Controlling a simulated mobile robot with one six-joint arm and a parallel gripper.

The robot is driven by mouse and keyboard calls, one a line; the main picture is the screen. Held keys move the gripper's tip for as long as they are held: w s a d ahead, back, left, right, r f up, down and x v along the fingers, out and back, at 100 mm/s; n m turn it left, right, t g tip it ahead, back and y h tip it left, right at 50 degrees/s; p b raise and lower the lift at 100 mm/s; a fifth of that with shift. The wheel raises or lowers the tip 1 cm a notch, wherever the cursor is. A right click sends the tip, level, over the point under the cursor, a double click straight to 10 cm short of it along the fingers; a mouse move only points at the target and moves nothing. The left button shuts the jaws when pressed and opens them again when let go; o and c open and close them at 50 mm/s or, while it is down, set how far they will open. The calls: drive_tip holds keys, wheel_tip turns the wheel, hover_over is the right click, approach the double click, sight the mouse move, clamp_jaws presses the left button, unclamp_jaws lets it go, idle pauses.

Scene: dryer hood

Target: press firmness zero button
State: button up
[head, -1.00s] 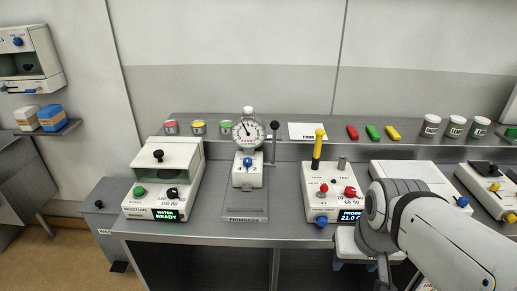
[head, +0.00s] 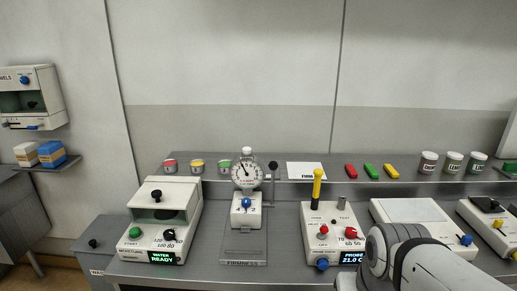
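The firmness tester (head: 230,247) stands on the bench in the middle of the head view, its base plate labelled at the front edge. A round dial gauge (head: 247,172) tops it, with a lever ending in a black knob (head: 273,166) at its right. A white block below the dial carries a blue button (head: 246,202). I cannot read which button is marked zero.
A white water unit (head: 165,222) reading "WATER READY" stands left of the tester. The probe device (head: 333,235) with a yellow probe (head: 317,188) stands to its right. A back shelf (head: 215,173) holds small tins, coloured pieces and jars. Bare bench lies between the devices.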

clamp_jaws()
idle(1.5)
